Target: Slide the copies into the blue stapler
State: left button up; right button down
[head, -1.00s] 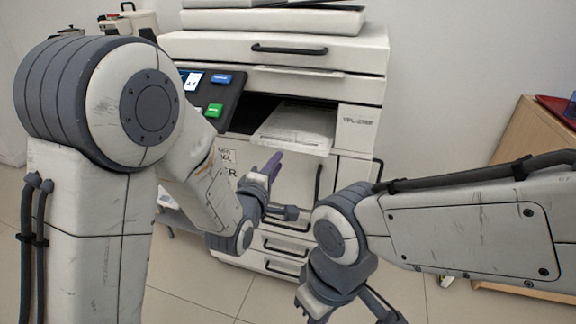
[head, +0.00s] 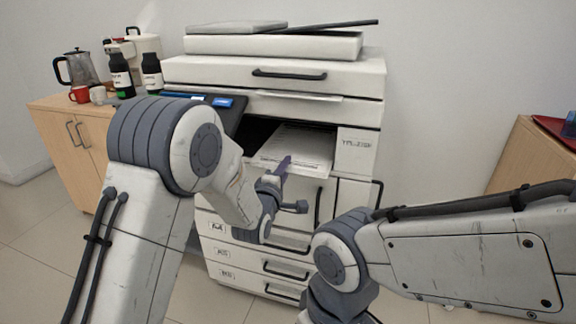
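The copies (head: 303,143) are a white printed sheet or stack lying in the dark output slot of the copier (head: 275,72). Their front edge sticks out of the slot. My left gripper (head: 293,186) is just in front of and below that edge. Its two fingers are spread apart, one near the paper and one lower right, with nothing between them. I cannot tell if the upper finger touches the paper. My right wrist shows at the bottom middle, and its gripper is out of the picture.
A wooden cabinet (head: 75,150) at left holds a kettle (head: 80,68), a red mug (head: 79,95) and dark bottles (head: 120,75). The copier's drawers below are shut. A wooden desk (head: 520,160) at right bears a red item (head: 556,130). Floor shows at left.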

pick_arm(q)
jog(key=shift+w+d, duration=0.1)
jog(key=shift+w, duration=0.15)
grip_shut()
dwell(1.4)
